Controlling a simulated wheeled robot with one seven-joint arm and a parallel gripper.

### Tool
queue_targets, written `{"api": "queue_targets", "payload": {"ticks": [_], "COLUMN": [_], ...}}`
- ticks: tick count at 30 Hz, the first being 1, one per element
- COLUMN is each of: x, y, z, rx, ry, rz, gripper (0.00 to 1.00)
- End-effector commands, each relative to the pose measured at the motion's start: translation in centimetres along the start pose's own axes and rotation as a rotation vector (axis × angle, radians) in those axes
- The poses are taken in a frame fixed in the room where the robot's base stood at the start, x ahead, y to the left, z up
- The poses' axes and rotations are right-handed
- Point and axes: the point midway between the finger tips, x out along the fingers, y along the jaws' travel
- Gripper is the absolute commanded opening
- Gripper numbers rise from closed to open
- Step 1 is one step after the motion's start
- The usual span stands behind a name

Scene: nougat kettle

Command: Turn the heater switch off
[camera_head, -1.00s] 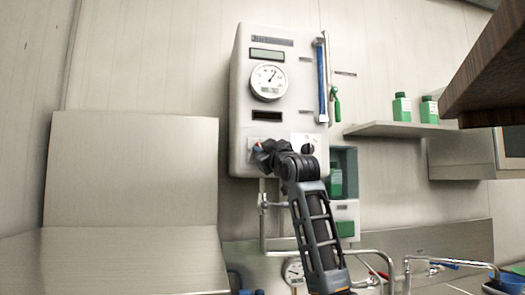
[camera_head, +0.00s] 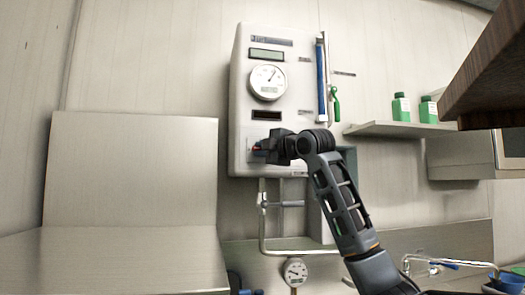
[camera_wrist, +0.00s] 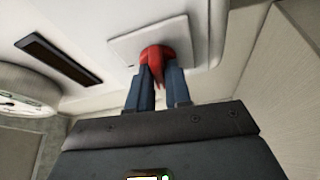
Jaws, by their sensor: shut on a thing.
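The heater (camera_head: 243,80) is a white wall unit with a round dial, shown in the head view. In the wrist view the heater switch (camera_wrist: 157,62) is a red lever on a pale square plate (camera_wrist: 125,50). My gripper (camera_wrist: 158,88) has its two blue-grey fingers on either side of the red switch and is shut on it. In the head view my gripper (camera_head: 262,149) is at the heater's lower front, and it hides most of the switch.
A round gauge (camera_head: 268,82) and a dark slot (camera_wrist: 55,62) are on the heater's front. A blue tube (camera_head: 322,83) and a green lever (camera_head: 336,103) are at its right side. Pipes (camera_head: 263,225) hang below. A shelf (camera_head: 400,129) with green bottles is to the right.

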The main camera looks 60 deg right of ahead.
Motion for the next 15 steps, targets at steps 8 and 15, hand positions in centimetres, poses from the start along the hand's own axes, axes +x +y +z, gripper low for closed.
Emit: {"api": "queue_targets", "payload": {"ticks": [8,15], "x": [0.03,0.05], "y": [-0.03,-0.06], "z": [-0.04,-0.07], "rx": [-0.111,-0.144], "ry": [0.001,0.001], "rz": [-0.048,-0.061], "gripper": [0.00,0.00]}}
